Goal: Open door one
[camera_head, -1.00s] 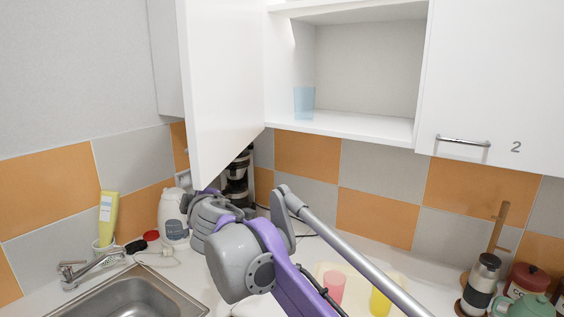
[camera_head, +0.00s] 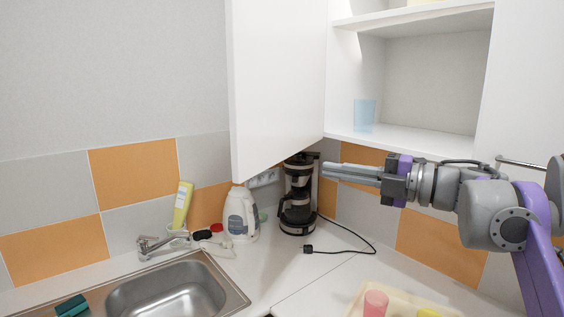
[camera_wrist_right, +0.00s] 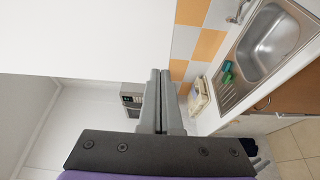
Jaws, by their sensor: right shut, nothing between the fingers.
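The white cabinet door (camera_head: 278,85) stands swung wide open on the left of the upper cabinet. The cabinet's inside (camera_head: 430,90) is exposed, with a blue translucent cup (camera_head: 364,115) on its lower shelf. My right gripper (camera_head: 328,171) is shut and empty, pointing left below the cabinet, apart from the door in the head view. The right wrist view also shows its closed fingers (camera_wrist_right: 160,85), with a large white surface at the upper left. My left gripper is not in view.
A coffee maker (camera_head: 298,195), a white jug (camera_head: 240,215) and a sink (camera_head: 165,290) are on the counter below. A tray (camera_head: 405,298) with cups is at the bottom. A second door's handle (camera_head: 523,163) is at right, partly behind my arm.

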